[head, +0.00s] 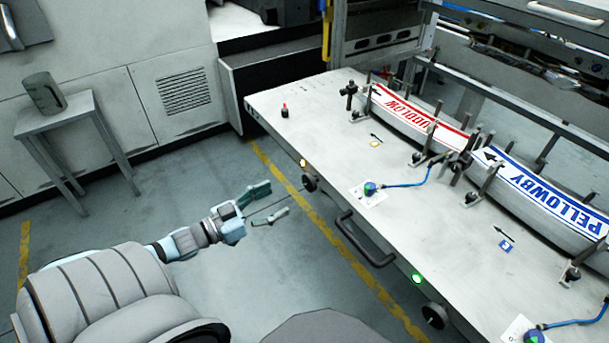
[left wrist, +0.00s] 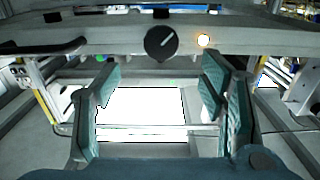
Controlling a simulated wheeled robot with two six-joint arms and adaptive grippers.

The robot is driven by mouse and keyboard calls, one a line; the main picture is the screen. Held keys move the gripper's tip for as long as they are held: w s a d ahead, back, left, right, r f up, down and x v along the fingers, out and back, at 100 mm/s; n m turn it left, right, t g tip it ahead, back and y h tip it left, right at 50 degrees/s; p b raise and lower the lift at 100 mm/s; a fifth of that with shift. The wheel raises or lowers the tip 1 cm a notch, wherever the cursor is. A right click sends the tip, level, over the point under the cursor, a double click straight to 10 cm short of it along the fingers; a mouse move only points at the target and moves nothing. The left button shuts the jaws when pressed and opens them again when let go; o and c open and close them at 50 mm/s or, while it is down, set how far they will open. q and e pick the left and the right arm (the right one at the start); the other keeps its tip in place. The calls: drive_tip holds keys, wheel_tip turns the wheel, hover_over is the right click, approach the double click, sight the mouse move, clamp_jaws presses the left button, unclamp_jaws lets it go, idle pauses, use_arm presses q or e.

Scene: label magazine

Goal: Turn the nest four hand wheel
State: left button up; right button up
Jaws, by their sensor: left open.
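A dark round hand wheel (head: 309,183) sits on the front edge of the bench beside a lit amber lamp (head: 303,163). A second dark wheel (head: 435,315) sits farther along, near a green lamp (head: 417,279). I cannot read a nest number on either. My left gripper (head: 265,204) is open and empty, pointing at the first wheel and short of it. In the left wrist view this wheel (left wrist: 161,43), with a pale pointer line, lies beyond and above the gap between the fingers, apart from them, left of the amber lamp (left wrist: 204,40). My right gripper is not in view.
A dark bar handle (head: 364,240) juts from the bench edge between the wheels. A side table (head: 58,118) stands left; the floor around my gripper is clear.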

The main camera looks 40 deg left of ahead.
sight(307, 184)
use_arm(q)
drive_tip(key=b+x, duration=0.1)
drive_tip(key=x, duration=0.2)
drive_tip(key=f+b+x, duration=0.1)
drive_tip(key=x, duration=0.1)
drive_tip(key=shift+w+b, duration=0.25)
drive_tip(key=shift+b, duration=0.1)
drive_tip(key=b+x, duration=0.1)
drive_tip(key=x, duration=0.2)
drive_tip(key=shift+w+r, duration=0.15)
drive_tip(key=shift+r, duration=0.05)
drive_tip(key=shift+w+d+r, duration=0.15)
drive_tip(key=shift+w+d, duration=0.05)
drive_tip(key=shift+w, duration=0.3)
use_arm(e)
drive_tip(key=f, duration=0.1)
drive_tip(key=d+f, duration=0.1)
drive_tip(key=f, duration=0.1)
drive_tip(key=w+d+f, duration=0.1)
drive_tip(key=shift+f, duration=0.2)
use_arm(q)
drive_tip(key=shift+c, duration=0.4)
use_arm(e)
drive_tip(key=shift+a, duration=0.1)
use_arm(q)
drive_tip(key=c, duration=1)
drive_tip(key=shift+d, duration=0.15)
drive_tip(key=shift+c, duration=0.4)
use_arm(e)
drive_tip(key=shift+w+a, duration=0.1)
